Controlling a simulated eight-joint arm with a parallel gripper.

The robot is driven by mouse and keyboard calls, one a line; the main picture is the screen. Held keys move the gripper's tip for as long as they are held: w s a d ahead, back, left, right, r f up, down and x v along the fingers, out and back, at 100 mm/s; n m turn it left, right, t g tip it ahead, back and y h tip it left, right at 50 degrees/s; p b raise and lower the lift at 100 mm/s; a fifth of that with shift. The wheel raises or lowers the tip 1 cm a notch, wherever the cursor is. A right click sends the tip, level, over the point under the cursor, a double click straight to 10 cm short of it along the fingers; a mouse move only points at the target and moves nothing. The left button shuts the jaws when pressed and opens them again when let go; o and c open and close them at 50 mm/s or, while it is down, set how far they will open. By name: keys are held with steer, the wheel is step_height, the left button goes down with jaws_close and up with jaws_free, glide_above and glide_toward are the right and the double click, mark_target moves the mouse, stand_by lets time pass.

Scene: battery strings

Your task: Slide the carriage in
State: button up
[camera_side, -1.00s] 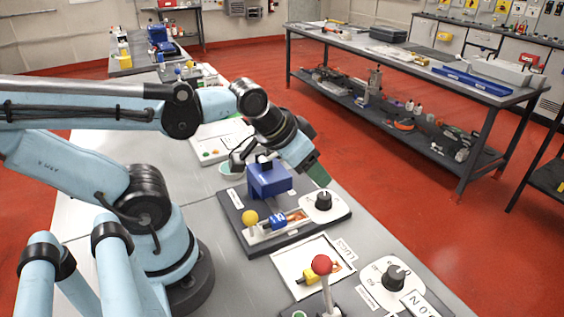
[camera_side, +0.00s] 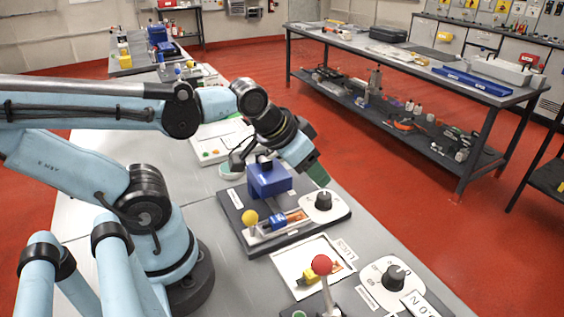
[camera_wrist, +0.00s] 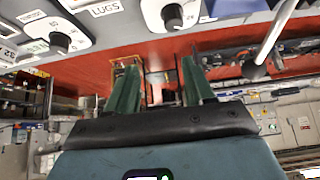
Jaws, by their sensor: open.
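A blue carriage (camera_side: 278,221) sits in a pale rail on a dark base plate (camera_side: 262,249) in the side view. A yellow ball knob (camera_side: 250,217) stands at the left end of the rail. A blue block (camera_side: 268,180) stands behind the rail on the same plate. My gripper (camera_side: 318,173) is above and behind the plate's right end, apart from the carriage. In the wrist view my gripper (camera_wrist: 160,85) has its two green fingers apart with nothing between them. I cannot make out the carriage in the wrist view.
A black knob on a white dial (camera_side: 323,201) stands on the plate's right end. In front are a white tray (camera_side: 291,284), a red ball lever (camera_side: 322,265) and another dial (camera_side: 394,278). The wrist view shows two dials, a LUGS label (camera_wrist: 105,10) and a rod.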

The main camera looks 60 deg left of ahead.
steer(key=shift+d, duration=0.2)
steer(key=shift+c, duration=1.1)
steer(key=s+d+m+g, duration=0.1)
steer(key=m, duration=0.1)
steer(key=s+d+m+g, duration=0.1)
steer(key=d+m, duration=0.1)
steer(key=s+d+m+g, duration=0.1)
steer(key=m, duration=0.1)
steer(key=shift+s+d+r+g, duration=0.15)
steer(key=shift+d+r+g, duration=0.15)
steer(key=shift+d, duration=0.1)
jaws_close()
steer(key=s+d+r+m+g+y, duration=0.35)
steer(key=s+m, duration=0.35)
steer(key=m, duration=0.3)
steer(key=shift+g, duration=0.35)
steer(key=shift+s+a+f, duration=0.2)
steer(key=shift+a+f, duration=0.9)
steer(key=shift+f, duration=0.5)
steer(key=shift+s+a+f, duration=0.15)
steer(key=shift+a+f, duration=0.95)
steer(key=shift+f, duration=0.45)
steer(key=shift+s+a+f, duration=0.2)
steer(key=shift+a+f, duration=0.9)
steer(key=shift+f, duration=0.5)
steer(key=shift+a, duration=0.15)
steer(key=shift+a, duration=3.85)
